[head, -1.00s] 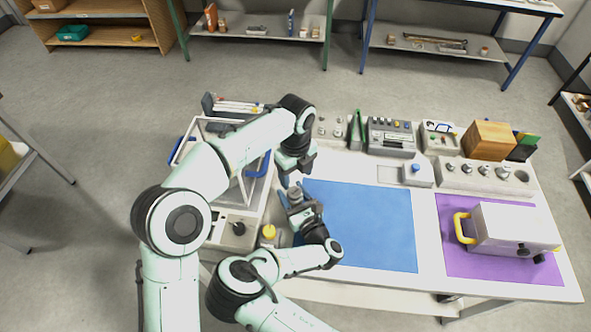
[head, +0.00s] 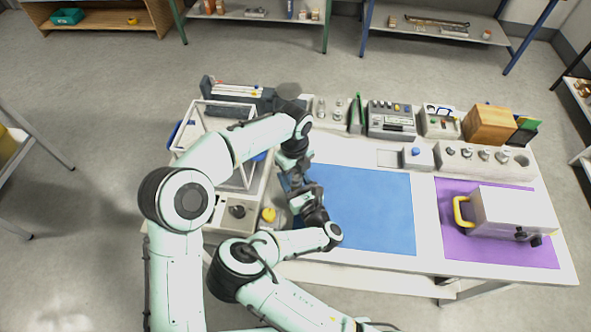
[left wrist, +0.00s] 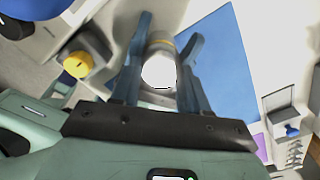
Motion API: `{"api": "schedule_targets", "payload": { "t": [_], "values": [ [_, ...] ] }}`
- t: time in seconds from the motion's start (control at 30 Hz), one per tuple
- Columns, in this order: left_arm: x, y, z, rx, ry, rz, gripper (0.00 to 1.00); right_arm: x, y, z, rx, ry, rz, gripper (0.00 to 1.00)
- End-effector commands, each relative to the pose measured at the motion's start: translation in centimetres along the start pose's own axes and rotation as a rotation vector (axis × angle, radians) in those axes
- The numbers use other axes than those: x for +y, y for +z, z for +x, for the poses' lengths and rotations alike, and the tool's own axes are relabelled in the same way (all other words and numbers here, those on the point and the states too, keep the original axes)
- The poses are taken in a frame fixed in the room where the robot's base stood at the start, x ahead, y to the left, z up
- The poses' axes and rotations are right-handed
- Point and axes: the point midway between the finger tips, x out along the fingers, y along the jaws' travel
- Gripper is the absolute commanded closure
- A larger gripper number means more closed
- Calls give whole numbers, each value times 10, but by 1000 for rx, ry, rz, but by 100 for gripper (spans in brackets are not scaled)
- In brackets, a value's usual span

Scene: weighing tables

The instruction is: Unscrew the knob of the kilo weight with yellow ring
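The kilo weight with the yellow ring (left wrist: 161,44) shows in the left wrist view, between the two blue fingers of my left gripper (left wrist: 163,75). The fingers stand apart, one on each side, with no clear grip on the knob. In the head view my left gripper (head: 296,180) points down from above, just over my right gripper (head: 304,199). The two overlap there and largely hide the weight. Whether the right fingers close on it cannot be made out.
A blue mat (head: 370,212) lies clear right of the grippers. A yellow-topped item (head: 268,215) stands close on their left, beside the glass-cased balance (head: 215,115). A purple mat (head: 448,240) with a grey box (head: 512,214) lies farther right; weights and devices line the back.

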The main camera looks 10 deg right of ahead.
Motion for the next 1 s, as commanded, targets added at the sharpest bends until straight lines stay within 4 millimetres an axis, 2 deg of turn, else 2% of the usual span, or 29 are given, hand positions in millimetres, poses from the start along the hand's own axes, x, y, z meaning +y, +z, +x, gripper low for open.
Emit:
{"api": "schedule_targets", "payload": {
  "t": [0.17,0.27,0.37,1.0],
  "values": [
    [-3,0,-2,-3,-11,-17,92,4,4,2,-11,11,0,100],
    [-4,0,-2,-4,-12,-124,92,4,4,2,-11,13,0,100],
    [-5,0,-3,-3,-14,-334,92,5,4,2,-11,14,0,100],
    [-4,4,-5,9,-16,-1941,92,6,3,2,-9,18,-2,100]
  ]
}}
